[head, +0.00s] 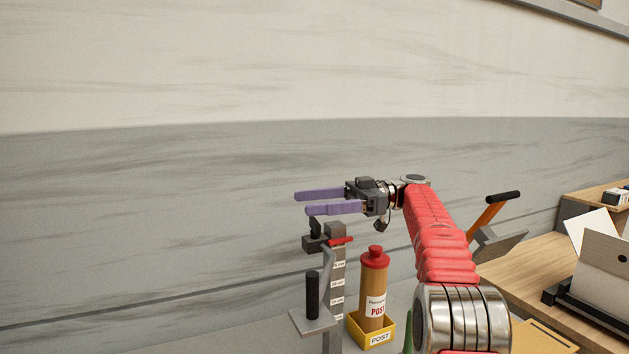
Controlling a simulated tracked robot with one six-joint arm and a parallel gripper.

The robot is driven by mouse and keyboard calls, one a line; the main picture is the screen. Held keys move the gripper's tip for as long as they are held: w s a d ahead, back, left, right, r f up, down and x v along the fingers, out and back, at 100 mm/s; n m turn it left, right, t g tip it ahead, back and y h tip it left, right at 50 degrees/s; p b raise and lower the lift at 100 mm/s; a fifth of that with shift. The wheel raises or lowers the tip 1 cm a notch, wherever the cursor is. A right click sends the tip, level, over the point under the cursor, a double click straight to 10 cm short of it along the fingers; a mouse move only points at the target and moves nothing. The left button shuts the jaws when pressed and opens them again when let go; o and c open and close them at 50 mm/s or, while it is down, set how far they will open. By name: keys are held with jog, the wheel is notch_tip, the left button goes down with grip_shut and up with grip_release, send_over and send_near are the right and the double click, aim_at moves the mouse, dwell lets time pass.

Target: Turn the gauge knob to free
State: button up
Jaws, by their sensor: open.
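My gripper (301,203) is at picture centre, its two purple fingers pointing left and apart, with nothing seen between them. Below the fingers stands a grey upright post (337,292) with small white labels and a red lever-like piece (341,241) near its top. A dark block (314,244) with a small black knob (315,227) sits at the post's upper left, just under the fingers. I cannot tell whether they touch. Which part is the gauge knob, and its setting, are not clear.
A black upright handle (312,294) on a grey plate stands left of the post. An orange lever with a black grip (495,205) and a wooden desk (545,265) are right.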

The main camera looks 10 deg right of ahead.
aim_at(315, 219)
jog(key=shift+r, duration=2.8)
jog(key=shift+c, duration=0.4)
